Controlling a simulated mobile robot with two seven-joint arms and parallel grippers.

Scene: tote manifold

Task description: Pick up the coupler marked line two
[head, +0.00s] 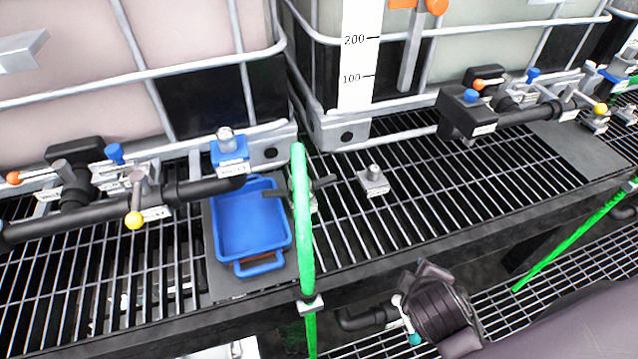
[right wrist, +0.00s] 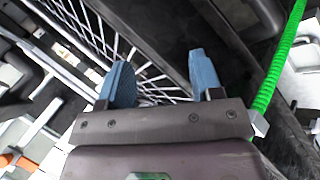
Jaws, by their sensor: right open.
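A green hose (head: 306,235) arches over the front edge of the rack and hangs down. A fitting with dark side levers (head: 314,186) shows beside its upper end, partly hidden by the hose. My right gripper (head: 405,319) is low in front of the rack, right of the hose. In the right wrist view its blue fingers (right wrist: 160,72) are apart and empty, with a green hose (right wrist: 278,65) to their right. My left gripper is not in view.
A blue tray (head: 252,262) sits on the grating left of the hose. A labelled block with a metal stub (head: 374,181) stands to the right. Black pipes with valves run along the left (head: 110,214) and the right (head: 520,116). Grating between them is mostly clear.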

